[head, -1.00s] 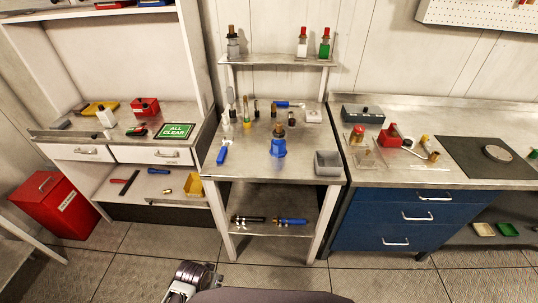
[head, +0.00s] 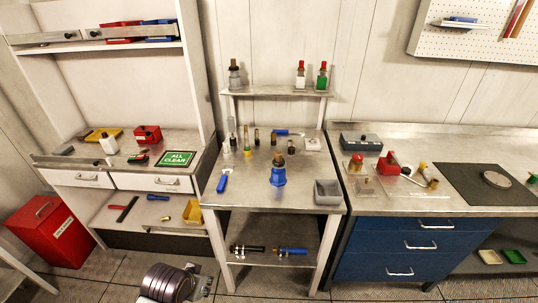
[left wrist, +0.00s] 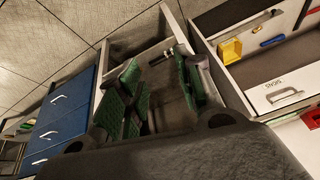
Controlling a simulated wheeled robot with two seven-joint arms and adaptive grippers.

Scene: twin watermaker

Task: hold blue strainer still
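The blue strainer (head: 278,174) stands upright on the middle steel table (head: 245,196) in the head view, left of a grey open bin. A dark cap with a brownish top stands just behind it. Nothing of mine touches the strainer. My left arm shows only at the bottom edge of the head view, low in front of the tables and well short of the strainer. In the left wrist view my left gripper (left wrist: 158,95) has its two green-padded fingers apart with nothing between them. The strainer cannot be made out in the left wrist view. My right gripper is in neither view.
The grey bin (head: 328,192) and a blue-handled tool (head: 223,180) flank the strainer. Several small bottles stand behind it. A raised shelf (head: 275,92) spans the table's back. Blue drawers (head: 405,245) stand right, a red bin (head: 52,230) left. The table front is clear.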

